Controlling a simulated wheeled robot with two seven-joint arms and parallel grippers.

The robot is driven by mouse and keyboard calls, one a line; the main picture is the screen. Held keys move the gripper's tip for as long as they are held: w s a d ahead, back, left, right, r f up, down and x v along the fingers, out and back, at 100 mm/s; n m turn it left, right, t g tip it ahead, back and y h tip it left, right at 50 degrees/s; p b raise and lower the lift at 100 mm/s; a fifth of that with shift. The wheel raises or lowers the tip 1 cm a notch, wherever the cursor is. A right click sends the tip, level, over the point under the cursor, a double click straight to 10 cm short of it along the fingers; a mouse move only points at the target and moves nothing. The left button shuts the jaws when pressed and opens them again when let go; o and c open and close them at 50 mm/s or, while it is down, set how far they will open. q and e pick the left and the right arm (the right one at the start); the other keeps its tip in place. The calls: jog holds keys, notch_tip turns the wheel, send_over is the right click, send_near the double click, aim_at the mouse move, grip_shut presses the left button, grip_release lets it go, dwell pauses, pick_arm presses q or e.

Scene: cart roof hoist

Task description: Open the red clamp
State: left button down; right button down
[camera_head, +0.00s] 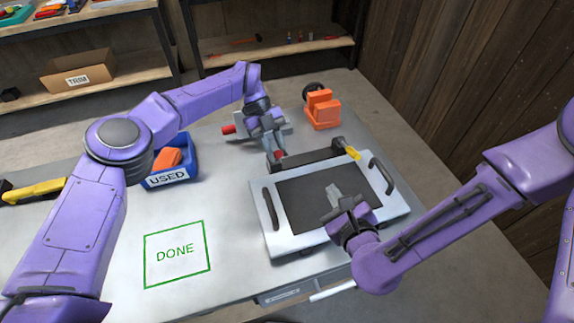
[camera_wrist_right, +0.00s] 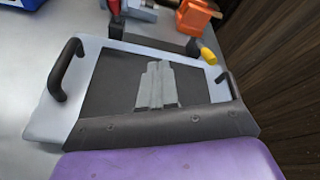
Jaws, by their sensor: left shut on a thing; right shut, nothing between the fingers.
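My right gripper (camera_head: 335,195) is shut and empty above the dark panel (camera_head: 298,205). Its closed grey fingers (camera_wrist_right: 157,86) show in the right wrist view.
The panel's pale frame (camera_head: 262,217) has black handles on both sides. A black bar with a yellow end (camera_head: 353,153) runs along its back edge. An orange device (camera_head: 322,110) stands behind. A blue USED bin (camera_head: 170,177) is at left. The green DONE square (camera_head: 177,252) is empty.

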jog(key=s+a+m+g+y, duration=0.2)
jog(key=a+y, duration=0.1)
jog(key=a, duration=0.2)
jog(key=x, duration=0.9)
jog(key=shift+w+d+f, duration=0.1)
jog(key=shift+w, duration=0.15)
jog(key=w+a, duration=0.1)
jog(key=w+r, duration=0.1)
jog(key=shift+w+a+r, duration=0.15)
jog(key=shift+w+a, duration=0.25)
jog(key=shift+w+a+r, duration=0.15)
jog(key=shift+w+a, duration=0.05)
jog(key=shift+w, duration=0.05)
